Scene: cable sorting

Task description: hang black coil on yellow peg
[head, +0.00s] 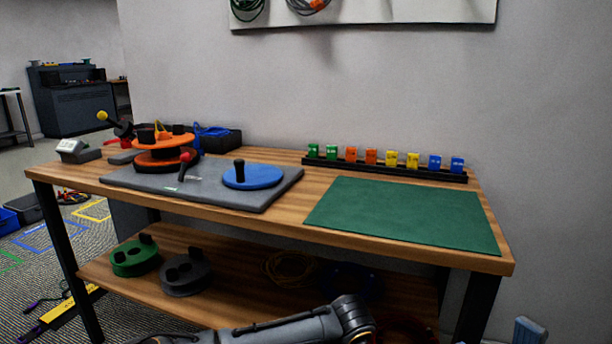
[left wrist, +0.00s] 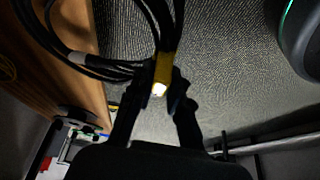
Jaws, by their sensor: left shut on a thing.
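In the left wrist view, my left gripper (left wrist: 160,92) is shut on the black coil (left wrist: 150,25) at a yellow band (left wrist: 164,66) around its strands. The coil's loops spread up and to the left from the fingertips, partly cut off by the frame's top edge. The head view does not show this gripper or the black coil. A light board (head: 400,12) on the wall is cut off at the top of the head view. A green coil (head: 247,8) and an orange coil (head: 307,4) hang there. No yellow peg can be made out. My right gripper is not in view.
A wooden workbench (head: 285,226) holds a grey plate with a reel stand, a green mat (head: 405,212) and a black rail (head: 385,170) of coloured tags. Its lower shelf (head: 225,258) carries reels and coils. The wall above the bench is clear below the board.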

